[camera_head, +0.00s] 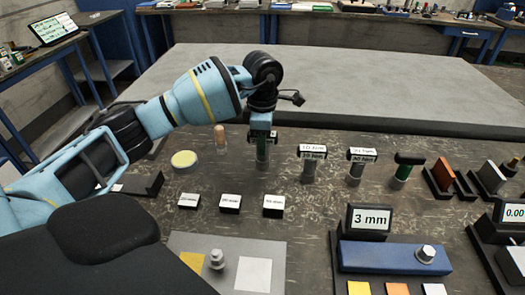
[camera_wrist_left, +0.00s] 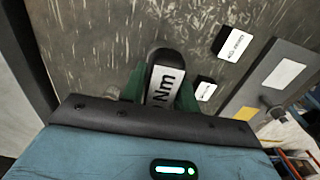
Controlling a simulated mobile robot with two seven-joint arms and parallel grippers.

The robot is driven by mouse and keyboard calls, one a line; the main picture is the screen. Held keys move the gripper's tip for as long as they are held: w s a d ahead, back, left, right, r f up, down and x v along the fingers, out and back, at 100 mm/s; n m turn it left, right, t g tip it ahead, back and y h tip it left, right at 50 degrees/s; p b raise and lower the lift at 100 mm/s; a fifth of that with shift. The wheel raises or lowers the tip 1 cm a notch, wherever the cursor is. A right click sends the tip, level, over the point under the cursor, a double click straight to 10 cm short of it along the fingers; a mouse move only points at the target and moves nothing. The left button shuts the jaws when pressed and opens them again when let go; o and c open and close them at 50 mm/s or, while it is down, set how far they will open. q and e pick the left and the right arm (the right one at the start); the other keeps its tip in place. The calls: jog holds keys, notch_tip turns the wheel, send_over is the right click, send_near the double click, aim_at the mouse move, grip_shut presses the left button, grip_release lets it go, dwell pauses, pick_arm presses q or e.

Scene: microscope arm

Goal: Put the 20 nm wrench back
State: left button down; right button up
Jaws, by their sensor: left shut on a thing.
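My left gripper (camera_head: 262,148) is shut on a wrench, pointing down over the dark table. In the left wrist view the wrench head (camera_wrist_left: 165,84) is black with a white label ending in "Nm", between the green fingers. The number on it is mostly hidden, so I cannot tell which wrench it is. To its right stand two upright wrenches with white Nm labels, a nearer one (camera_head: 312,165) and a farther one (camera_head: 357,166). Their numbers are too small to read surely. I cannot tell whether the held wrench touches the table. My right gripper is not in view.
Three small labelled blocks (camera_head: 230,203) lie in front. A "3 mm" display (camera_head: 369,221) stands behind a blue box (camera_head: 395,257).

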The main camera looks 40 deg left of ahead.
pick_arm(q)
jog(key=shift+f, duration=1.7)
jog(key=shift+f, duration=0.2)
jog(key=c, duration=1.1)
grip_release()
jog(key=shift+o, duration=0.2)
notch_tip(320, 180, up, 12)
jog(key=shift+r, duration=0.15)
